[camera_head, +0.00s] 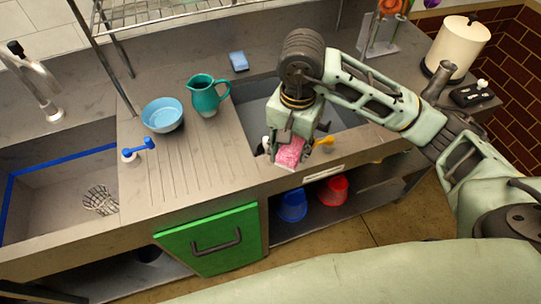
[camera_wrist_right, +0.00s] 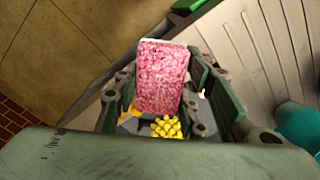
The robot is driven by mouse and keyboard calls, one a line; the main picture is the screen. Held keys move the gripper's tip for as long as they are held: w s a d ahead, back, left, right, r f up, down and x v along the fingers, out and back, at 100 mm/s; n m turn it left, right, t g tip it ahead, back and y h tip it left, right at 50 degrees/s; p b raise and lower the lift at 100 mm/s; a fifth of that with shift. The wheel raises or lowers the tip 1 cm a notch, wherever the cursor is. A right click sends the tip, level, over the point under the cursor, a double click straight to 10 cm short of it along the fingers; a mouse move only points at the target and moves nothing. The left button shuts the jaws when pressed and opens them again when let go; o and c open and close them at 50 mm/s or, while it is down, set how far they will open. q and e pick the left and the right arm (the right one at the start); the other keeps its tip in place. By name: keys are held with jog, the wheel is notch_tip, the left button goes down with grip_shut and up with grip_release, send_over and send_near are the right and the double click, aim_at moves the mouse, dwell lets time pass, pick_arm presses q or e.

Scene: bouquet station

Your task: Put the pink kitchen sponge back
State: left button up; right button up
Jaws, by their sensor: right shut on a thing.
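The pink kitchen sponge (camera_head: 290,153) is held between the fingers of my right gripper (camera_head: 291,147), above the front edge of the right-hand sink basin. In the right wrist view the sponge (camera_wrist_right: 161,78) shows its pink rough face with a pale edge at the top, and the fingers of the gripper (camera_wrist_right: 160,88) are on both sides of it. My left gripper is in neither view.
A yellow brush (camera_wrist_right: 166,127) lies below the sponge. A teal jug (camera_head: 208,95), a light blue bowl (camera_head: 162,114) and a blue sponge (camera_head: 238,60) stand left of and behind the basin (camera_head: 258,110). Red (camera_head: 333,190) and blue (camera_head: 292,205) buckets sit on the shelf below.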

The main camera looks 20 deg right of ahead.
aim_at(270, 167)
jog(key=a+f, duration=0.1)
jog(key=w+a, duration=0.1)
jog(key=w+a+f+p, duration=0.1)
jog(key=shift+w+a+f, duration=0.25)
jog(key=shift+a+f, duration=0.05)
jog(key=shift+a, duration=0.1)
jog(key=shift+w+a+f, duration=0.15)
jog(key=shift+f, duration=0.05)
notch_tip(270, 167, down, 3)
jog(key=shift+f+p, duration=0.1)
jog(key=shift+p, duration=0.7)
jog(key=shift+f, duration=0.7)
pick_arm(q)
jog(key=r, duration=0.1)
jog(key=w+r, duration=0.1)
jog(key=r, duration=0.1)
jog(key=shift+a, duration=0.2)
pick_arm(e)
jog(key=o, duration=1.1)
jog(key=shift+r, duration=0.1)
jog(key=shift+r, duration=0.1)
